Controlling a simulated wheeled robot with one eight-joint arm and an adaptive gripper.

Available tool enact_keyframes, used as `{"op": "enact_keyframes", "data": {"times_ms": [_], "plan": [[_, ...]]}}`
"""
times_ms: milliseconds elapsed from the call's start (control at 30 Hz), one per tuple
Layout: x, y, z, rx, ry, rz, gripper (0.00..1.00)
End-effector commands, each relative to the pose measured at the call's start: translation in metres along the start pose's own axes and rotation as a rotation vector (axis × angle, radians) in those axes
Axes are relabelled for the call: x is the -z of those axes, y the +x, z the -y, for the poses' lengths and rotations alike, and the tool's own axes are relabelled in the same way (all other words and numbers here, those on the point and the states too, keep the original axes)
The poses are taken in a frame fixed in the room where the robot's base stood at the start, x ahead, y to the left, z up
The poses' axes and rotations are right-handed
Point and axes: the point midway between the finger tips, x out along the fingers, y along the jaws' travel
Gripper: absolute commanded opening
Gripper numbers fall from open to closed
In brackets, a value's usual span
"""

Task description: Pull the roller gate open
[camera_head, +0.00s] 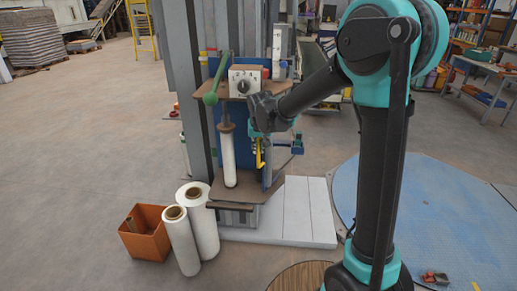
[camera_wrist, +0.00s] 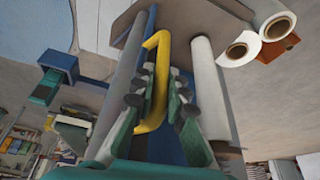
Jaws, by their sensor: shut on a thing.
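The yellow handle (camera_head: 260,154) is an upright bar on the front of the blue sack filler, right of a white upright roller (camera_head: 229,160). My gripper (camera_head: 259,134) is at this handle, partly hidden by my wrist in the head view. In the wrist view the yellow handle (camera_wrist: 161,62) runs between the two green-and-dark fingers of my gripper (camera_wrist: 158,86), which are shut on it. I cannot tell how far the gate stands open.
A green lever (camera_head: 217,80) and a dial box (camera_head: 245,81) sit above the roller. Two white film rolls (camera_head: 181,240) and an orange bin (camera_head: 146,236) stand on the floor at front left. A blue round floor plate (camera_head: 440,215) lies at right.

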Motion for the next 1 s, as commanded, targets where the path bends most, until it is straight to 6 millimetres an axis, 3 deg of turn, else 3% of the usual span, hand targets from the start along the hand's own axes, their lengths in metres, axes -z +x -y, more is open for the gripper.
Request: {"op": "enact_keyframes", "data": {"times_ms": [267,467,1000], "plan": [[-0.004,-0.002,-0.007,0.013,-0.028,0.0,0.0],[-0.016,-0.007,-0.028,0.049,-0.117,0.001,0.0],[-0.042,-0.019,-0.138,0.236,-0.562,0.003,0.0]]}}
